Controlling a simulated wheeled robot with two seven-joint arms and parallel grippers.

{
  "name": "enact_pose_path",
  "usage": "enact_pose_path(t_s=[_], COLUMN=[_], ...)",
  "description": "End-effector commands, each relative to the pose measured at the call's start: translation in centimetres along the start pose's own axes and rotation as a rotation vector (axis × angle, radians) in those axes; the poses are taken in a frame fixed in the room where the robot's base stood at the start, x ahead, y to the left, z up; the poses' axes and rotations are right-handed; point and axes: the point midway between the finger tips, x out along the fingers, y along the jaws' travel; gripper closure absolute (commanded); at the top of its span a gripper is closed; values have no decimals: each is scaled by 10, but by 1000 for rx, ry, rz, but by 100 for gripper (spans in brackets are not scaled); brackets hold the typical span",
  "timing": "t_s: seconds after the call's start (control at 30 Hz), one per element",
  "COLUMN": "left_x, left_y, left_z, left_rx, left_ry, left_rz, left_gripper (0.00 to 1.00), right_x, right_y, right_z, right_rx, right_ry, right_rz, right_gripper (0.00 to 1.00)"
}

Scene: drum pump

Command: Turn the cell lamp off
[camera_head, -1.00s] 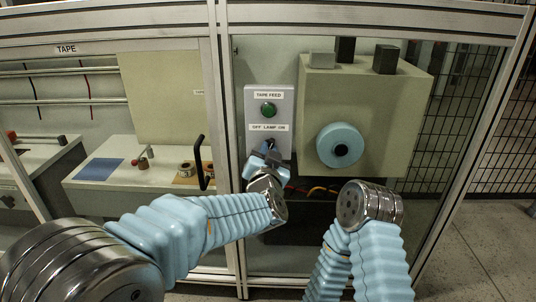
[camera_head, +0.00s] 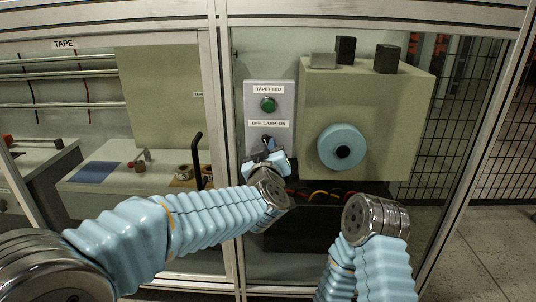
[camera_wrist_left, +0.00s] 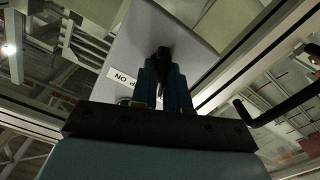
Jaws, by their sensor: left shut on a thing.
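The grey control panel (camera_head: 285,108) carries a green button under a "TAPE FEED" label and, lower, the "OFF LAMP ON" label (camera_head: 268,124). Just below that label is the small dark lamp switch (camera_head: 266,139), partly hidden by my left gripper (camera_head: 267,152). In the left wrist view, the two blue fingers of my left gripper (camera_wrist_left: 164,88) are closed around the dark switch lever (camera_wrist_left: 164,60) in front of the grey panel. Which way the lever points cannot be told. My right wrist shows at the lower right, but its gripper is hidden.
A beige machine box (camera_head: 405,120) with a blue tape roll (camera_head: 342,147) stands right of the panel. Red and yellow cables (camera_head: 318,194) run below the box. Frame posts border the opening.

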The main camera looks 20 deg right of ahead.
Motion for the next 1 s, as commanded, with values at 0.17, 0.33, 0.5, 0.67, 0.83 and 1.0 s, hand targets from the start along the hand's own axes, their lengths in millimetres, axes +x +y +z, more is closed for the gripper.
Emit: enact_pose_path(t_s=[0.17,0.33,0.5,0.67,0.83,1.0], left_x=[0,0,0,0,0,0], left_y=[0,-1,0,0,0,0], left_z=[1,1,0,0,0,0], left_rx=[-79,-120,-136,-138,-137,-136], left_ry=[0,-1,-1,-1,-1,-1], left_rz=[0,-1,-1,-1,-1,-1], left_gripper=[100,100,100,100,100,60], right_x=[5,6,7,7,7,7], right_y=[3,5,5,5,5,5], right_z=[-1,-1,-1,-1,-1,-1], right_rx=[2,3,4,4,4,4], right_ry=[2,4,4,4,4,4], right_rz=[2,3,4,4,4,4], right_gripper=[60,60,60,60,60,60])
